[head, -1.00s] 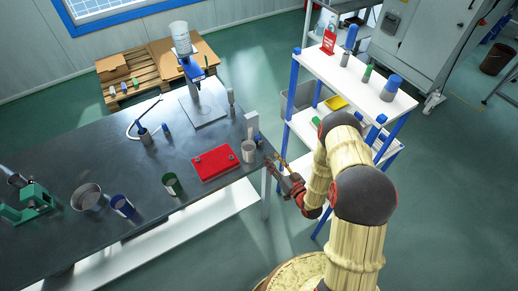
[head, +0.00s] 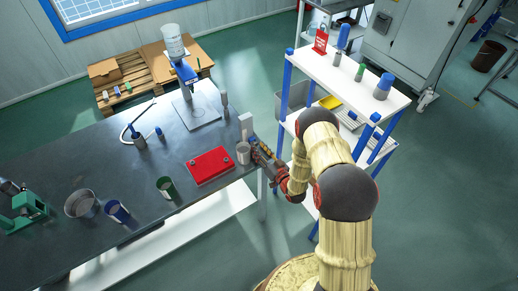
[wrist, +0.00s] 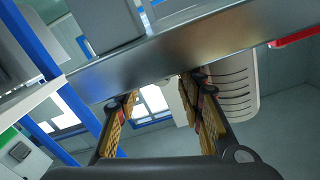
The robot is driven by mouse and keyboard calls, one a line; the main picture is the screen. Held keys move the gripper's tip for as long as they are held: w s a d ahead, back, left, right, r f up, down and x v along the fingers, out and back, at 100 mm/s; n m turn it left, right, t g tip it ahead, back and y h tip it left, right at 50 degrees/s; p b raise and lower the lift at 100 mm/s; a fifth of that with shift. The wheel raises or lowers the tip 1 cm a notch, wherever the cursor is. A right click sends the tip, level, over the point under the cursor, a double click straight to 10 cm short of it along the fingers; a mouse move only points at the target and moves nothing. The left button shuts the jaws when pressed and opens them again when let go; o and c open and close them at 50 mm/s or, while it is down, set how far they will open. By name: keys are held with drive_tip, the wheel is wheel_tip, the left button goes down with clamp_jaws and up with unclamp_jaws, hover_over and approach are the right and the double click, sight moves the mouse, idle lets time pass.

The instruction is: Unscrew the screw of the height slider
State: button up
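A blue stand (head: 183,72) with a clear white-topped container (head: 173,40) stands on a grey base plate (head: 197,112) at the back of the dark table. It may carry the height slider, but no slider screw can be made out. My gripper (head: 259,152) is at the table's right edge, close to a grey cup (head: 243,153) and well short of the stand. In the wrist view my gripper (wrist: 163,105) has its two yellow-padded fingers apart, with nothing between them. The metal table edge (wrist: 200,50) crosses above the fingertips.
A red plate (head: 211,166) with knobs lies left of the grey cup. A pale upright block (head: 246,125) stands at the table's right edge. A green cup (head: 167,188) and other cups stand farther left.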

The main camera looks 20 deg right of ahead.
drive_tip(key=shift+c, duration=1.2)
drive_tip(key=c, duration=0.7)
clamp_jaws()
drive_tip(key=shift+f+n+b, duration=0.15)
drive_tip(key=shift+n+b, duration=0.7)
drive_tip(key=shift+n, duration=0.05)
drive_tip(key=n+b, duration=0.1)
drive_tip(key=n, duration=0.1)
drive_tip(key=shift+n+b, duration=0.3)
drive_tip(key=shift+n, duration=0.1)
drive_tip(key=o, duration=0.9)
unclamp_jaws()
drive_tip(key=shift+o, duration=0.2)
